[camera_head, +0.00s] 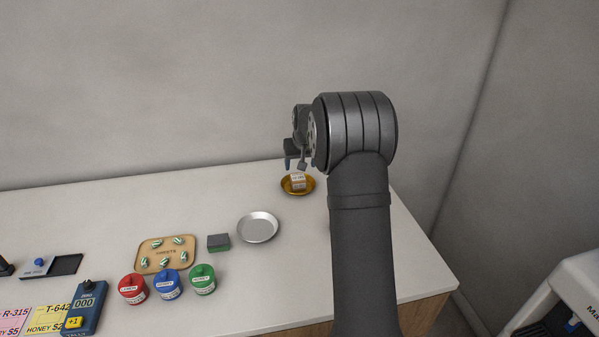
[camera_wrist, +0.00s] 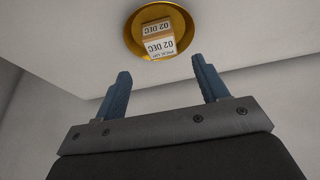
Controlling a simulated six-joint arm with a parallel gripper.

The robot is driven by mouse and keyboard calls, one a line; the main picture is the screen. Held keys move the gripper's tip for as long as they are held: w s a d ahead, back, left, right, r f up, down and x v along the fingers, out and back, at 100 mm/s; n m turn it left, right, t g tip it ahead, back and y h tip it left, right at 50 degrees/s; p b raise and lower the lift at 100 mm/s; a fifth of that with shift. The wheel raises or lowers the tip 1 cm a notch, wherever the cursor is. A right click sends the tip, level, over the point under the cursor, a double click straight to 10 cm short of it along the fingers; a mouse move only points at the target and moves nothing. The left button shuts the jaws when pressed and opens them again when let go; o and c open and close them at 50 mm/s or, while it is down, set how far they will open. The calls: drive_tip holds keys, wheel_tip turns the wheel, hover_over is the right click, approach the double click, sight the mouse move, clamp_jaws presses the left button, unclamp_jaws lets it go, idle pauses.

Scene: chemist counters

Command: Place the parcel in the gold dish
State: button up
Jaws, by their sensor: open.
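The parcel (camera_head: 298,180) is a small tan box with white labels. It sits inside the gold dish (camera_head: 284,187), a small round dish near the back edge of the counter. In the wrist view the parcel (camera_wrist: 158,41) rests within the rim of the dish (camera_wrist: 131,38), and a label reads "02 DEC". My gripper (camera_head: 296,164) is just above and behind the dish in the head view. In the wrist view its two blue fingers (camera_wrist: 160,76) stand apart with nothing between them, clear of the parcel.
A silver dish (camera_head: 258,228) stands left of my arm. Further left are a grey-green block (camera_head: 218,243), a tan tray of sweets (camera_head: 165,254), red (camera_head: 132,289), blue (camera_head: 168,284) and green (camera_head: 203,280) jars, and a blue counter device (camera_head: 86,306). The counter's back left is clear.

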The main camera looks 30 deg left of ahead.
sight(298, 178)
drive_tip(key=v, duration=0.3)
drive_tip(key=shift+s+d+r, duration=0.1)
drive_tip(key=shift+r, duration=0.15)
drive_tip(key=x, duration=1.1)
drive_tip(key=shift+f, duration=0.35)
drive_tip(key=shift+r, duration=1.2)
